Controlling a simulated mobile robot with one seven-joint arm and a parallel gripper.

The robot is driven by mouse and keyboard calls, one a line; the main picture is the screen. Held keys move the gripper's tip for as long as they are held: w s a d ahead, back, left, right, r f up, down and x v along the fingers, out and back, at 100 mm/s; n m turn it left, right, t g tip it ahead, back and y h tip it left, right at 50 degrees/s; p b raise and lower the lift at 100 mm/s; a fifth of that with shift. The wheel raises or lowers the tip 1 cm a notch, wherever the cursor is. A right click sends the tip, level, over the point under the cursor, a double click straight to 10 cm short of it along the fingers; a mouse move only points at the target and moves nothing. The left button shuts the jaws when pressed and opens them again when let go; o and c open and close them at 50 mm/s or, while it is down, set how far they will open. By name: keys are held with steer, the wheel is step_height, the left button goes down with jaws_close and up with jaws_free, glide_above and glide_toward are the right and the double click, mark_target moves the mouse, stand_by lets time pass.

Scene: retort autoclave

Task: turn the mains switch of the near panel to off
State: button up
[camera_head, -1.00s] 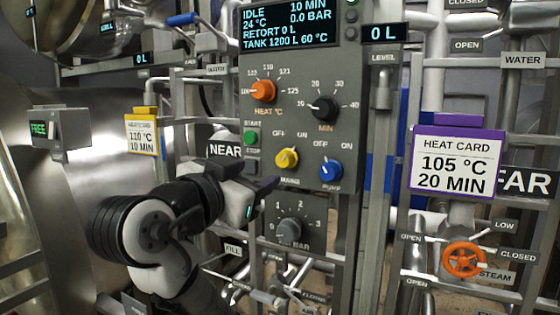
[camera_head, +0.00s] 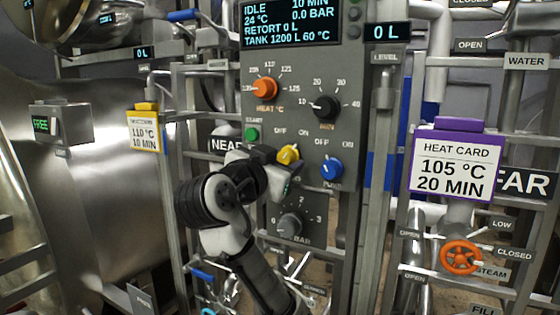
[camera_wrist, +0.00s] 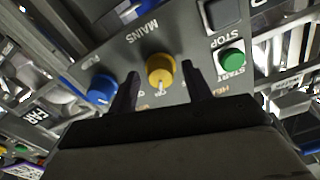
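The near panel (camera_head: 310,70) is a grey upright box, with a NEAR label (camera_head: 226,145) at its left. Its mains switch (camera_head: 288,154) is a yellow round knob below OFF and ON labels. My gripper (camera_head: 280,162) is at this knob and partly covers the panel around it. In the wrist view the mains switch (camera_wrist: 160,72) lies between the two dark fingertips of my open gripper (camera_wrist: 157,76), with a gap on each side. The MAINS label (camera_wrist: 142,32) is upside down there. The knob's pale pointer faces the partly hidden labels; I cannot tell which one.
A blue knob (camera_head: 332,168) sits close to the right of the mains switch, and a green START button (camera_head: 252,134) to its left. A gauge-like BAR dial (camera_head: 290,226) is below. Orange (camera_head: 265,88) and black (camera_head: 325,107) knobs are above. Pipes and rails flank the panel.

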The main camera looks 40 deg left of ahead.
steer(key=c, duration=0.9)
steer(key=shift+o, duration=0.2)
steer(key=shift+n, duration=0.3)
steer(key=n, duration=0.5)
steer(key=shift+d+n, duration=0.1)
steer(key=shift+n, duration=0.2)
steer(key=n+p, duration=0.1)
steer(key=n, duration=0.4)
steer(key=shift+n, duration=0.3)
steer(key=o, duration=1)
